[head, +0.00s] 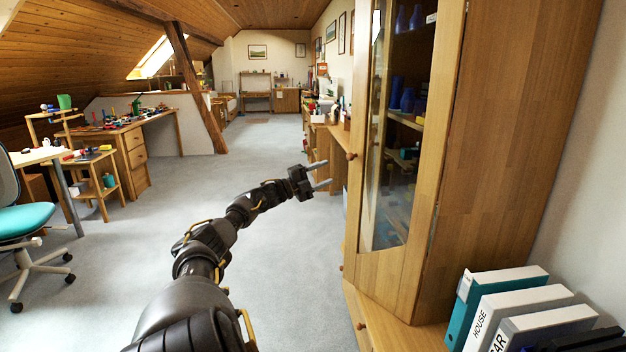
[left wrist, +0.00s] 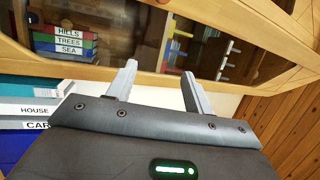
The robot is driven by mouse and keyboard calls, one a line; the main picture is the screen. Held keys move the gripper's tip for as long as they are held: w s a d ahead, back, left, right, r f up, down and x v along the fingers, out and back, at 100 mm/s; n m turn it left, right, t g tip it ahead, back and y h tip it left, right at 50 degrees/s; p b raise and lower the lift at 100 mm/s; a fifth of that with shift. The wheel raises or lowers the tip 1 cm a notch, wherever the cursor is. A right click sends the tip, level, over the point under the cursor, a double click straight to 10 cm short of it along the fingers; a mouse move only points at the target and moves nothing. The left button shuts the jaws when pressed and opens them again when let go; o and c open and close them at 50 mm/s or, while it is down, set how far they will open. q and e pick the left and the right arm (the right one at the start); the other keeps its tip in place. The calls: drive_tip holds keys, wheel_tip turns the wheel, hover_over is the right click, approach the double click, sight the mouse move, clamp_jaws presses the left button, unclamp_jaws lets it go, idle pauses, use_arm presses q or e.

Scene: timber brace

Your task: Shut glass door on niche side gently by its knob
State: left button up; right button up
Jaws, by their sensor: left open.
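The glass door (head: 367,230) has a wooden frame and a tall pane, on the tall wooden cabinet at the right of the head view. Its small round brown knob (head: 351,156) is on the frame's left edge. I cannot tell how far the door stands ajar. My left gripper (head: 324,174) is open and empty, its fingers pointing right, left of the knob and slightly lower in the picture, apart from it. In the left wrist view, the open fingers (left wrist: 158,88) show before the wooden frame and glass (left wrist: 120,45). My right gripper is not in view.
Blue vases (head: 407,100) stand on shelves behind the glass. Binders (head: 520,310) stand at the lower right beside the cabinet. A lower knob (head: 360,326) sits on the cabinet base. A teal chair (head: 25,220) and desks are at the left. The carpet (head: 290,240) is clear between.

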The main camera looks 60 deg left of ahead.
use_arm(q)
drive_tip(key=shift+v, duration=1.75)
